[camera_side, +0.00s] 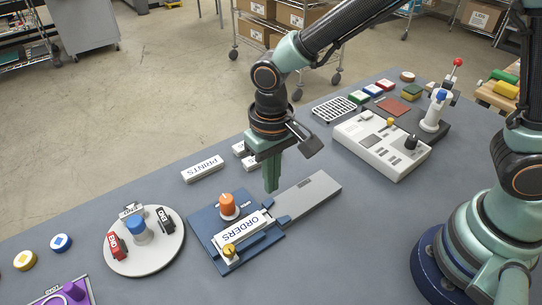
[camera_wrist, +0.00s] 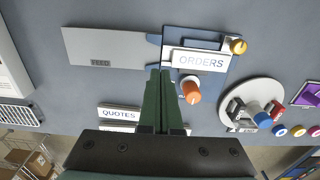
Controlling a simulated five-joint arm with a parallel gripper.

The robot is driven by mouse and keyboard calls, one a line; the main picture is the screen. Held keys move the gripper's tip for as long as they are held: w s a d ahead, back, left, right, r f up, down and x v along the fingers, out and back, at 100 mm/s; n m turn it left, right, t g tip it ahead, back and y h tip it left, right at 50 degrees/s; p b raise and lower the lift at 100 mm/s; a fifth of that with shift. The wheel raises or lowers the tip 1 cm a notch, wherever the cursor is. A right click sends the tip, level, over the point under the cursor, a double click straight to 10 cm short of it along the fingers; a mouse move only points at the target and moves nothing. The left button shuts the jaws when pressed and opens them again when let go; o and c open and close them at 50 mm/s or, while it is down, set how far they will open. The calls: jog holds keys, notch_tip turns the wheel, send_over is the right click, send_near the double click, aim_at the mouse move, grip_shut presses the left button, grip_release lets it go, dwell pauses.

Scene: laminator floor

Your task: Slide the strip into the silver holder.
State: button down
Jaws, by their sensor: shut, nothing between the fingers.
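A white strip lettered ORDERS (camera_side: 245,231) lies on a blue base plate (camera_side: 204,224); it also shows in the wrist view (camera_wrist: 200,61). A pale silver-grey edge shows along it; I cannot tell how far it sits in a holder. A flat silver-grey plate (camera_side: 312,194), marked FEED in the wrist view (camera_wrist: 105,48), extends from the blue base. My gripper (camera_side: 271,190) points down, shut and empty, above the back of the base near the grey plate. Its fingertips (camera_wrist: 160,72) appear beside the ORDERS strip in the wrist view, apart from it.
An orange knob (camera_side: 228,204) and a yellow knob (camera_side: 229,250) stand by the ORDERS strip. A PRINTS strip (camera_side: 203,169) and a QUOTES strip (camera_wrist: 120,113) lie behind. A round stamp carousel (camera_side: 144,260) is left; a white control box (camera_side: 370,150) is right.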

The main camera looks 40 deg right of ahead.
notch_tip(320, 180, up, 5)
jog(key=shift+r, duration=0.1)
dwell(0.5)
jog(key=s+d+r+t, duration=0.1)
jog(key=d+r, duration=0.4)
jog(key=d, duration=0.5)
jog(key=s+d+r+t, duration=0.2)
jog(key=d+r+t, duration=0.2)
jog(key=d, duration=0.6)
jog(key=shift+s+d+r+t, duration=0.25)
jog(key=shift+d+r+t, duration=0.05)
jog(key=shift+d+r, duration=0.05)
